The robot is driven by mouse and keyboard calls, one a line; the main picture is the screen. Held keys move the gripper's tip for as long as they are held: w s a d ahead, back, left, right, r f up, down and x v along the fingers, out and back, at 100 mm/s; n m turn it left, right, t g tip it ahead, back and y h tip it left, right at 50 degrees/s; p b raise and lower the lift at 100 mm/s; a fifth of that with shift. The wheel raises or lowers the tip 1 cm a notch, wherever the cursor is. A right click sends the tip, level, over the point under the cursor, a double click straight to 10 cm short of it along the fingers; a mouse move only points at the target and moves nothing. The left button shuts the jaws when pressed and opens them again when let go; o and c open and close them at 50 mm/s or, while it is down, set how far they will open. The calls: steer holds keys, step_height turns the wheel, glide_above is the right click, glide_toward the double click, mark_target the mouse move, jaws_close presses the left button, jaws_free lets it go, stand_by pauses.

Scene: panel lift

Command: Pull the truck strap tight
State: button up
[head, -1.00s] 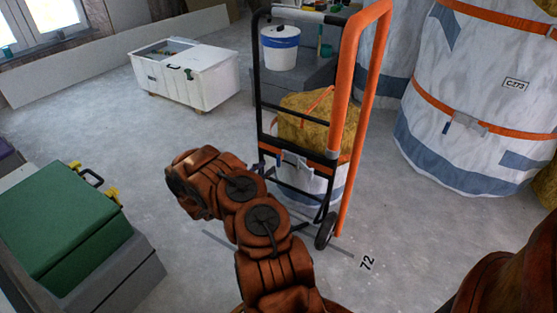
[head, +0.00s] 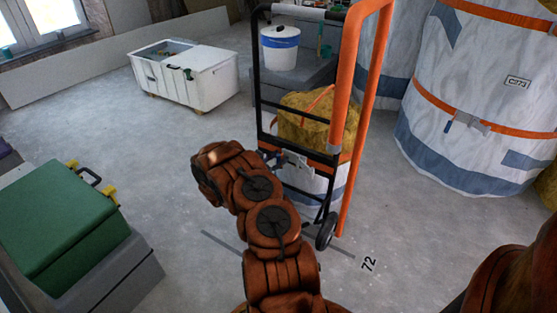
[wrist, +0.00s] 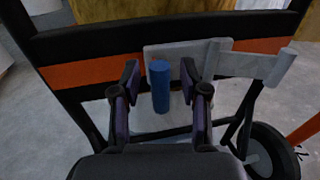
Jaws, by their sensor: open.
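The hand truck (head: 258,90) with black and orange tubing stands upright at the picture's centre, a white bucket-like load with a yellow-brown top on it. An orange strap (head: 346,156) runs around the load; in the wrist view the strap (wrist: 80,72) crosses as a band with a grey buckle plate (wrist: 225,62). A blue handle (wrist: 160,87) sticks out from the plate. My gripper (wrist: 162,95) is open, one finger on each side of the blue handle, with gaps visible on both sides. In the head view my arm mostly hides the gripper.
A wheel (head: 327,231) of the truck stands on the floor at lower right. Large white bags (head: 470,100) stand at right. A white chest (head: 190,75) is behind left, and a green case (head: 60,220) is at the left. Grey floor between them is clear.

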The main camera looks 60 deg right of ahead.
jaws_close()
stand_by(0.6)
